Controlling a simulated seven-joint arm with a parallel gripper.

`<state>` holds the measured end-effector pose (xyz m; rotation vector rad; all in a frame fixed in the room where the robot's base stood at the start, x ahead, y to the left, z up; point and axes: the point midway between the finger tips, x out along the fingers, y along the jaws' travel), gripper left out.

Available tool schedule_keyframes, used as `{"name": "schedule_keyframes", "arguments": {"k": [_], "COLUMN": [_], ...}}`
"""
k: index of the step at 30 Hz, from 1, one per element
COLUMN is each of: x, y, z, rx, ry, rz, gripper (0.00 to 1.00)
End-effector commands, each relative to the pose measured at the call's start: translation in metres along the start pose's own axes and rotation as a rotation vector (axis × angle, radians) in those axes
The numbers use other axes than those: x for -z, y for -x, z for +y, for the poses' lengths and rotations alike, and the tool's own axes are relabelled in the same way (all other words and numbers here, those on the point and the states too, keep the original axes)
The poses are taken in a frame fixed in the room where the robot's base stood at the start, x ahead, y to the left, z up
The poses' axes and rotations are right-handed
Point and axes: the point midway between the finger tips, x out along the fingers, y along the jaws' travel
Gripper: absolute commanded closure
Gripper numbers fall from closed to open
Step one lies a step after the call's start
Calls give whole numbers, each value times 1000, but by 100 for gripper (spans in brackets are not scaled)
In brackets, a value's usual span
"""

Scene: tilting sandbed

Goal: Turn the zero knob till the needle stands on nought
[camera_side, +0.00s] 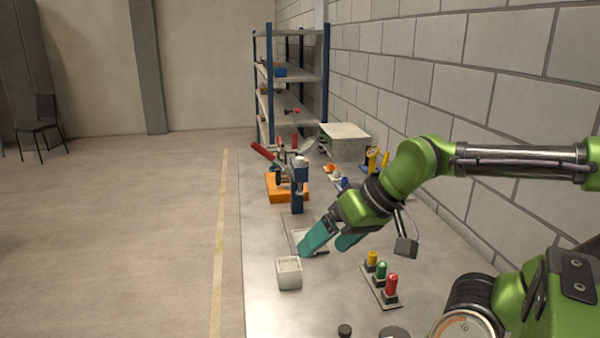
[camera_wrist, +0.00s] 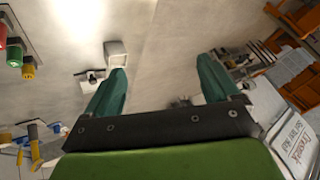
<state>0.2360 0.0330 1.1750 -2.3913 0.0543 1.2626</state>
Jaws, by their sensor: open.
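My gripper (camera_side: 328,248) has teal fingers, spread apart with nothing seen between them. It is above the bench, beyond a small white box. In the wrist view my gripper (camera_wrist: 163,66) shows both fingers apart over the bare grey bench. A round pale dial-like face (camera_side: 467,328) with marks is cut off by the bottom edge of the side view, far to the right of and nearer than my gripper. I cannot make out a needle reading on it. A small black knob-like piece (camera_side: 345,330) sits at the bottom edge; I cannot tell whether it is the zero knob.
The white box (camera_side: 289,286) stands near the bench's left edge. A plate with yellow, green and red buttons (camera_side: 382,271) lies right of it. An orange-based device (camera_side: 287,187) and a grey case (camera_side: 345,147) stand behind. A block wall (camera_side: 480,100) bounds the right.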

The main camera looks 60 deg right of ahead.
Motion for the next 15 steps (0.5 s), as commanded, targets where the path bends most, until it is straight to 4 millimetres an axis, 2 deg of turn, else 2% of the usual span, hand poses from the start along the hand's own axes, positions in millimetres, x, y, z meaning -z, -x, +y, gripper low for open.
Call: {"name": "schedule_keyframes", "arguments": {"k": [1,4,6,7,8,12,15], "x": [1,1,3,7,14,55,81], "y": [-1,-11,-25,-32,-40,-75,-90], "z": [2,14,31,40,52,122,170], "rx": [-5,-39,-79,-101,-126,-259,-340], "ry": [-7,-50,-107,-127,-148,-219,-231], "rz": [0,-37,-79,-83,-77,46,162], "gripper": [20,35,46,46,46,46,46]}}
